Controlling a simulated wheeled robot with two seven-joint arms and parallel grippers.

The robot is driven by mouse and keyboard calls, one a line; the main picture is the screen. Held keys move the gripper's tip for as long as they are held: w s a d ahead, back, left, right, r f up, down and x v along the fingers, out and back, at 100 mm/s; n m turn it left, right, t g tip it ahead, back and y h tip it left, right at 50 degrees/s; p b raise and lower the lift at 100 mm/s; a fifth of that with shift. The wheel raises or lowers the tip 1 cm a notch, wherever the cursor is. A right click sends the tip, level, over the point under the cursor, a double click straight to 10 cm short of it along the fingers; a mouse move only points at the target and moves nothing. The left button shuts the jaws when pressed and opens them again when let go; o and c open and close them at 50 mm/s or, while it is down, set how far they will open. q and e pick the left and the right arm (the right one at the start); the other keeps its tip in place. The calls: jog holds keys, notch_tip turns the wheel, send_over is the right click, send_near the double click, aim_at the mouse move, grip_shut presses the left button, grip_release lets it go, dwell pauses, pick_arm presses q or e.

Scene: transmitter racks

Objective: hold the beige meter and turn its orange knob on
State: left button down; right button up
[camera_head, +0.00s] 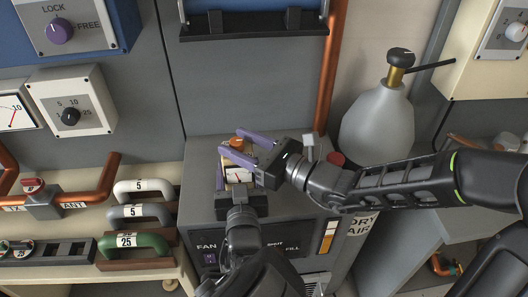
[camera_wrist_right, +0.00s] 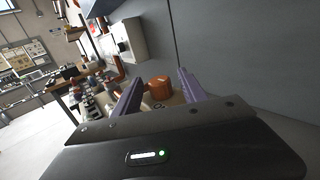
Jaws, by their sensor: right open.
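The beige meter (camera_head: 238,174), with a white dial face, is over the grey cabinet top in the head view. Its orange knob (camera_head: 238,144) is at its far end. My left gripper (camera_head: 238,186) comes from below, with a purple finger along the meter's left side; its other finger is mostly hidden by my right gripper. It appears shut on the meter. My right gripper (camera_head: 230,141) comes from the right, open, its purple fingers on either side of the knob. In the right wrist view the orange knob (camera_wrist_right: 159,88) shows between the open fingers; contact cannot be told.
A grey flask with a black-topped brass valve (camera_head: 378,120) stands right of the grippers, behind my right arm. A vertical copper pipe (camera_head: 330,70) rises behind them. Several handled plugs (camera_head: 145,212) sit on the beige bench at left. The cabinet top (camera_head: 197,165) is bare left of the meter.

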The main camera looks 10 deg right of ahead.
pick_arm(q)
jog(key=shift+r, duration=0.1)
pick_arm(e)
jog(key=v, duration=1.1)
jog(key=shift+w+d, duration=0.1)
pick_arm(q)
jog(key=shift+c, duration=1)
grip_release()
